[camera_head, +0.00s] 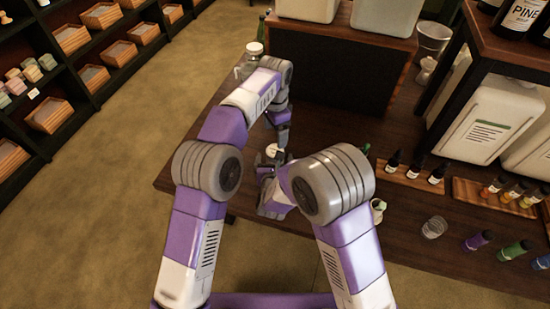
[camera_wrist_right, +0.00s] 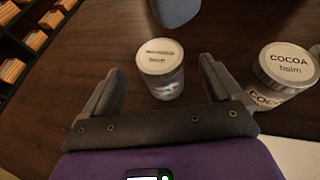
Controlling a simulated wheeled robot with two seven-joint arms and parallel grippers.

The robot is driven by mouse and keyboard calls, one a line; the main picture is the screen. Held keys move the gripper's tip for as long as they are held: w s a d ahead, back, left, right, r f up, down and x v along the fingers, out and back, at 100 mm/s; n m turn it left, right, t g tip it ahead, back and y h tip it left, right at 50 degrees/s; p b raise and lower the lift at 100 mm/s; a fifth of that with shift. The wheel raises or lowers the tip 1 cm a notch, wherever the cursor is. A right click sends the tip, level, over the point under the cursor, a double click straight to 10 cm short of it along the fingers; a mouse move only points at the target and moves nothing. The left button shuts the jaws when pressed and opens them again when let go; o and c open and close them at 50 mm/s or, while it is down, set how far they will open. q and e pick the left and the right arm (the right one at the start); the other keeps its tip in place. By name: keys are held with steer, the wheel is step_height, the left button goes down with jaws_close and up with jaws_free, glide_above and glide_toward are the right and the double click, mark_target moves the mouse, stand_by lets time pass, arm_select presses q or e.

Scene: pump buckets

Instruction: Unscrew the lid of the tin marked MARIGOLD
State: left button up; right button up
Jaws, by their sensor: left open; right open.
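In the right wrist view a small pale tin (camera_wrist_right: 166,86) stands upright with its lid (camera_wrist_right: 160,55) on. The lid's lower word looks like "balm"; the line above is too blurred to read. A white lid top (camera_head: 274,150) shows between the arms in the head view. A second tin marked COCOA balm (camera_wrist_right: 285,68) stands to the right. My right gripper (camera_wrist_right: 162,68) is open, its fingers to either side of the pale tin with gaps. It also shows in the head view (camera_head: 266,172). My left gripper (camera_head: 281,148) is open beside the lid, partly hidden.
A dark raised stand (camera_head: 335,75) is at the back of the table. A glass jar (camera_head: 249,58) stands at the back left. Dropper bottles (camera_head: 415,164), a clear glass (camera_head: 434,228) and coloured bottles (camera_head: 478,240) are at right. The left table area is bare.

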mark_target(275, 151)
steer(key=shift+x, duration=1.3)
jaws_close()
arm_select(q)
steer(key=shift+f+m, duration=0.15)
steer(key=shift+m, duration=1.95)
steer(key=shift+f, duration=0.45)
step_height(275, 151, down, 7)
steer(key=shift+r, duration=0.1)
